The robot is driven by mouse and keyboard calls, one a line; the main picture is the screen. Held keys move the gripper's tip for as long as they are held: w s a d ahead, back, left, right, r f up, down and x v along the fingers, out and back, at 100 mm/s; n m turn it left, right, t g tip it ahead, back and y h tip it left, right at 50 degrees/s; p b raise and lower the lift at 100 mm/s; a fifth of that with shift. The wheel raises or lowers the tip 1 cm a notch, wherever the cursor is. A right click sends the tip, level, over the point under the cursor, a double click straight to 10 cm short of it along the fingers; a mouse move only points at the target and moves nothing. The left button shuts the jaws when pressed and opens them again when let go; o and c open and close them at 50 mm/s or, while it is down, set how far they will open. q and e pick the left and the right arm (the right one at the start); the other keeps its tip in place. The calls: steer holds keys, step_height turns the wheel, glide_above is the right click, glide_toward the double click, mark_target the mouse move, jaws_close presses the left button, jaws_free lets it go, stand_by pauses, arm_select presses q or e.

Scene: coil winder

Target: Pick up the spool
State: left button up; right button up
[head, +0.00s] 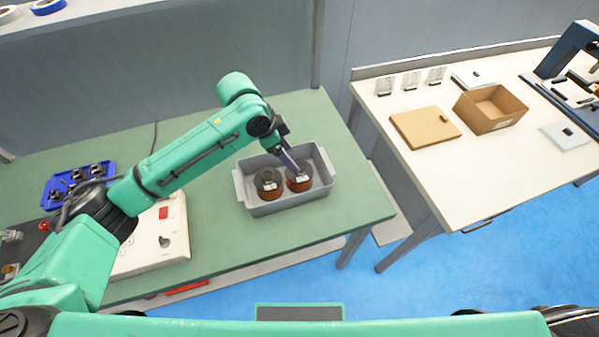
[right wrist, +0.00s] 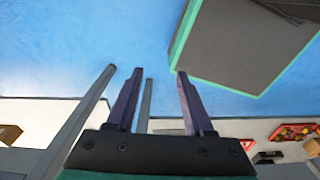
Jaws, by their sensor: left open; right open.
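Two copper-coloured spools with dark tops sit upright in a grey tray (head: 290,207) on the green table. The left spool (head: 268,186) stands clear of the fingers. The right spool (head: 299,180) is right below my left gripper (head: 291,166), whose fingers reach down to its top and partly hide it. I cannot tell if they touch it. The left gripper is open and holds nothing. My right gripper (right wrist: 155,95) shows in the right wrist view, open and empty over the blue floor, away from the spools.
A white machine with a red switch (head: 152,240) and a blue rack (head: 75,183) are at the left of the green table (head: 358,200). A white table (head: 455,180) at the right holds an open cardboard box (head: 489,108) and a brown board (head: 425,127). Blue floor lies between.

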mark_target(300, 166)
arm_select(q)
steer(key=x, duration=0.2)
steer(key=p+x, duration=0.1)
steer(key=x, duration=0.3)
steer(key=shift+w+f+p, duration=0.35)
steer(key=shift+w+p, duration=0.05)
steer(key=shift+f, duration=0.15)
jaws_close()
arm_select(e)
steer(key=shift+w+r, duration=0.85)
steer(key=shift+r, duration=0.15)
steer(key=shift+d, duration=0.1)
arm_select(q)
steer(key=shift+w+d, duration=0.1)
steer(key=shift+w, duration=0.05)
